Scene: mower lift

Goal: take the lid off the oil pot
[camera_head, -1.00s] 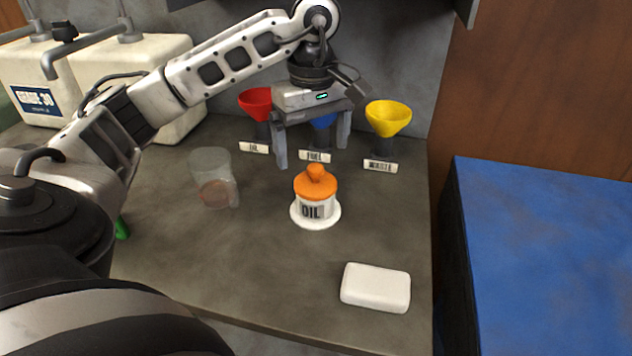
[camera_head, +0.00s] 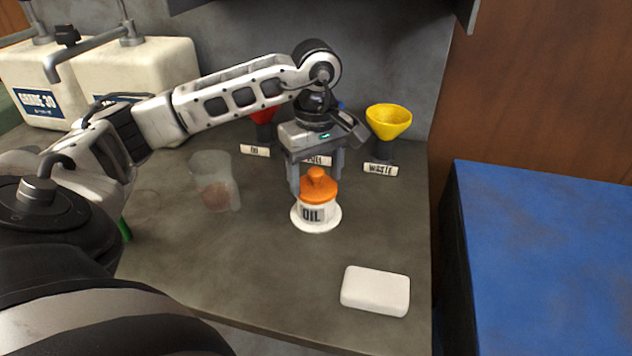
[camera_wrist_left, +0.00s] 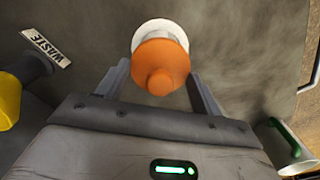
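The oil pot (camera_head: 312,214) is white with an "OIL" label and stands upright on a white round base on the grey bench. Its orange lid (camera_head: 319,187) with a knob is on top. In the left wrist view the lid (camera_wrist_left: 160,66) shows from above, between the two finger tips. My left gripper (camera_head: 314,180) is open, fingers pointing down, just behind and above the lid. No contact with the lid is visible. My right gripper is not in view.
A yellow waste funnel (camera_head: 388,121) and a partly hidden red funnel (camera_head: 263,115) stand behind. A clear beaker (camera_head: 214,181) is left of the pot. A white block (camera_head: 375,290) lies front right. White canisters (camera_head: 150,75) stand back left. The bench front is mostly clear.

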